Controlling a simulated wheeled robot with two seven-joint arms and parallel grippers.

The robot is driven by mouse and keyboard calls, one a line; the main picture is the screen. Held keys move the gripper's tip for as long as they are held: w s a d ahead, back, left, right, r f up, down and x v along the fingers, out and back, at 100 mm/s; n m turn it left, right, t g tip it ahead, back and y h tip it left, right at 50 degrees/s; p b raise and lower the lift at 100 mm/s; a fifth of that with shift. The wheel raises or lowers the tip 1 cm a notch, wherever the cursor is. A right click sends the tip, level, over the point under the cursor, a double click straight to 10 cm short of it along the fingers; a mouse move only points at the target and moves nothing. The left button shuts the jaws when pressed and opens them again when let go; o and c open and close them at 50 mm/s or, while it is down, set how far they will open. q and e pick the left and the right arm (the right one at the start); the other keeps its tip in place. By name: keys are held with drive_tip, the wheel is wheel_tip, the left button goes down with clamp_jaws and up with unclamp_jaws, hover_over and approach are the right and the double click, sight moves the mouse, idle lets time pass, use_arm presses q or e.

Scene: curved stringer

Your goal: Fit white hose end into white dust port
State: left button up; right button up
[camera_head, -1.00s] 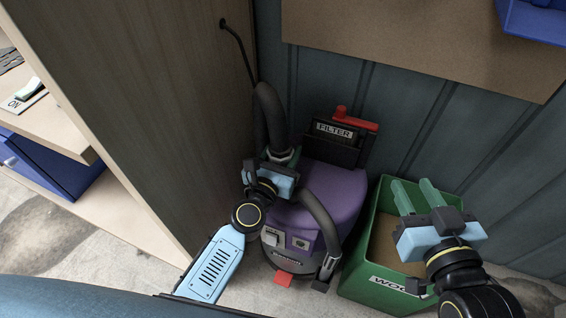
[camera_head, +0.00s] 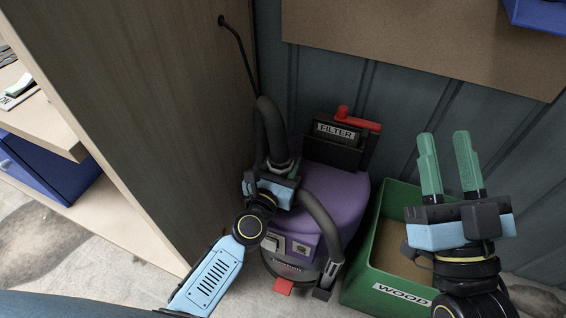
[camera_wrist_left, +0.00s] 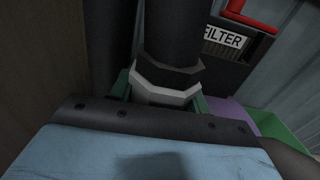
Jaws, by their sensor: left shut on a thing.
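The black hose (camera_head: 266,118) arches up beside the wooden panel. Its pale grey-white end collar (camera_wrist_left: 165,92) sits between the green fingers of my left gripper (camera_head: 281,166). That gripper is shut on the collar, just left of the purple vacuum; the hose rises from it in the left wrist view. The hose's mouth is hidden by the gripper body. I cannot make out the white dust port in either view. My right gripper (camera_head: 449,162) is open and empty, its two green fingers pointing up above the green box.
The purple vacuum (camera_head: 322,195) with a black FILTER box (camera_head: 334,145) and red handle stands by the ribbed wall. A green WOOD box (camera_head: 365,270) is to its right. The wooden panel (camera_head: 130,110) bounds the left; a brown board (camera_head: 430,40) hangs above.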

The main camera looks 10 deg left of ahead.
use_arm(q)
drive_tip(key=shift+f, duration=0.1)
drive_tip(key=o, duration=1.1)
drive_tip(key=shift+c, duration=0.2)
use_arm(e)
drive_tip(key=shift+s+r, duration=0.1)
drive_tip(key=shift+r, duration=0.05)
